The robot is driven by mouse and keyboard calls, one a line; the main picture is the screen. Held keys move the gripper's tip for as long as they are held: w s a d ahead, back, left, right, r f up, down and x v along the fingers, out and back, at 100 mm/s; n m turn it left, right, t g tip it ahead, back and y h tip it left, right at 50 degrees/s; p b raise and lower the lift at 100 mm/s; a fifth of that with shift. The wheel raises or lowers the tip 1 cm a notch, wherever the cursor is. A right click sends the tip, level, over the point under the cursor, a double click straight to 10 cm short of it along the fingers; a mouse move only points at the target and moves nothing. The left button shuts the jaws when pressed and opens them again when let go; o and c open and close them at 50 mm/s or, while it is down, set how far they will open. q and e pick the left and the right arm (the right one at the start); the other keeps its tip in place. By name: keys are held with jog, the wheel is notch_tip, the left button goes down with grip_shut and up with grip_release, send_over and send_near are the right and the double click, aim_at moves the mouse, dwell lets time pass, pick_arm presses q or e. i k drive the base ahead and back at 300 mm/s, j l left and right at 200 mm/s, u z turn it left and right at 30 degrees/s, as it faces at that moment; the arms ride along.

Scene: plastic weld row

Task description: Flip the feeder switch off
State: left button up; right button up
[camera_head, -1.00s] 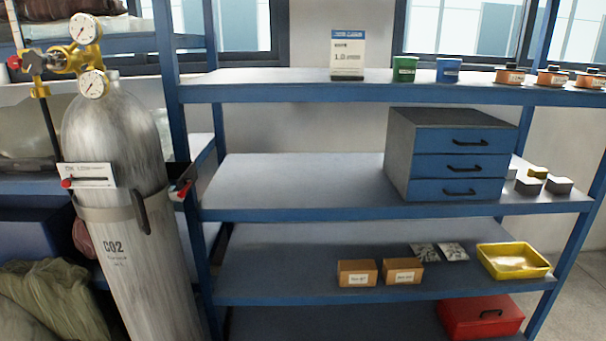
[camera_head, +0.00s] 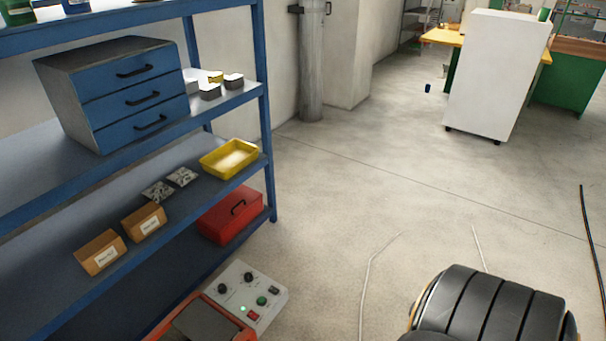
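A light grey control panel (camera_head: 254,286) on an orange-red machine (camera_head: 190,318) shows at the bottom middle. It carries two black knobs, a green button (camera_head: 261,300), a red rocker-like switch (camera_head: 253,316), a small black switch (camera_head: 273,290) and a lit green lamp (camera_head: 242,308). The labels are too small to read, so I cannot tell which one is the feeder switch. Neither of my grippers is in view.
A blue shelf rack (camera_head: 265,110) on the left holds a drawer cabinet (camera_head: 120,90), cartons, a yellow tray (camera_head: 229,158) and a red case (camera_head: 230,215). A black ribbed cylinder (camera_head: 490,305) stands at the lower right. Thin cables lie on the floor. Open floor (camera_head: 400,165) extends behind; a white cabinet (camera_head: 492,75) stands farther back.

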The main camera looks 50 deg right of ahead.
aim_at(251, 313)
jog(key=z, duration=0.95)
